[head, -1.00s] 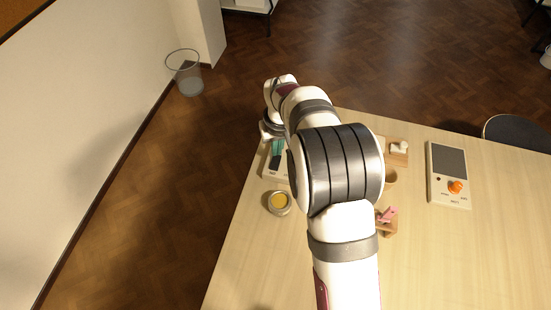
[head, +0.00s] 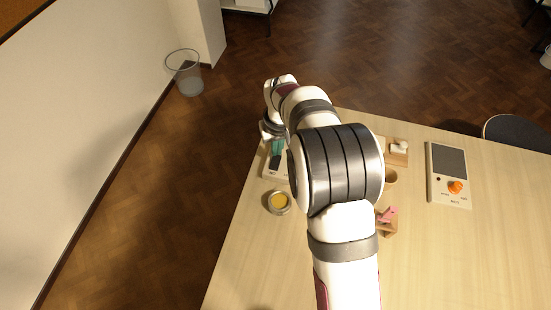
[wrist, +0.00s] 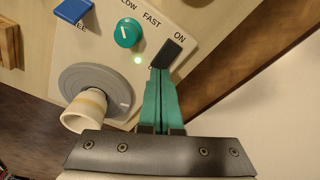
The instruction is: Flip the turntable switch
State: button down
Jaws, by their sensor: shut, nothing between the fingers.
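The turntable unit is a cream panel (wrist: 98,48) in the wrist view; part of it shows beside my arm in the head view (head: 271,177). Its black rocker switch (wrist: 173,52) lies near the word ON, and a small green light glows beside it. A green knob (wrist: 127,32) sits by the words LOW and FAST. The grey turntable disc (wrist: 80,80) bears a cream cylindrical piece (wrist: 86,112). My gripper (wrist: 160,72) has teal fingers, shut and empty, with tips at the switch's lower end; I cannot tell whether they touch.
A blue object (wrist: 72,11) lies on the panel's upper left. A round tin with yellow contents (head: 280,202) stands near the table's left edge. A device with an orange knob (head: 456,187) and a pink piece (head: 388,214) are to the right. The table's front right is clear.

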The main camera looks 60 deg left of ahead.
jog(key=shift+f, duration=0.95)
dwell(0.4)
jog(key=shift+r, duration=3.55)
jog(key=shift+w+d+r, duration=0.1)
jog(key=w+d+r+m, duration=0.3)
jog(key=d, duration=0.5)
jog(key=w+d+r+m, duration=0.3)
jog(key=d+r, duration=0.1)
jog(key=d, duration=0.3)
jog(key=w+d+r+m, duration=0.2)
jog(key=w+d+r, duration=0.1)
jog(key=d, duration=0.5)
jog(key=s+d+m, duration=0.6)
jog(key=s+d, duration=0.1)
jog(key=d, duration=0.4)
jog(key=s+d+m, duration=0.6)
jog(key=s+d, duration=0.2)
jog(key=d, duration=0.3)
jog(key=shift+r+m+g, duration=0.3)
